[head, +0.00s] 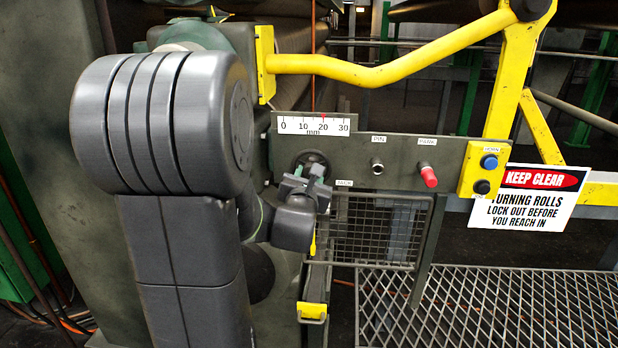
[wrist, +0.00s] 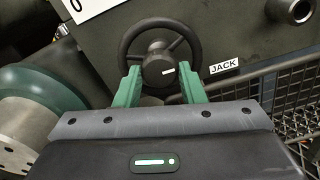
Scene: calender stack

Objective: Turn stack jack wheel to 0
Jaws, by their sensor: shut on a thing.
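In the head view the wheel (head: 313,156) is mostly hidden behind my gripper (head: 309,173). In the wrist view the green fingers of my gripper (wrist: 160,78) stand on either side of the lower part of the wheel and are shut on it. The white mm scale (head: 313,125) above the wheel runs from 0 to 30. Its red pointer (head: 323,115) stands at about 20.
Right of the wheel on the panel are the PIN fitting (head: 377,168), a red knob (head: 428,175) and a yellow button box (head: 484,170). A yellow bent rail (head: 390,68) runs above. A wire mesh guard (head: 385,232) hangs below. A KEEP CLEAR sign (head: 529,198) hangs at right.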

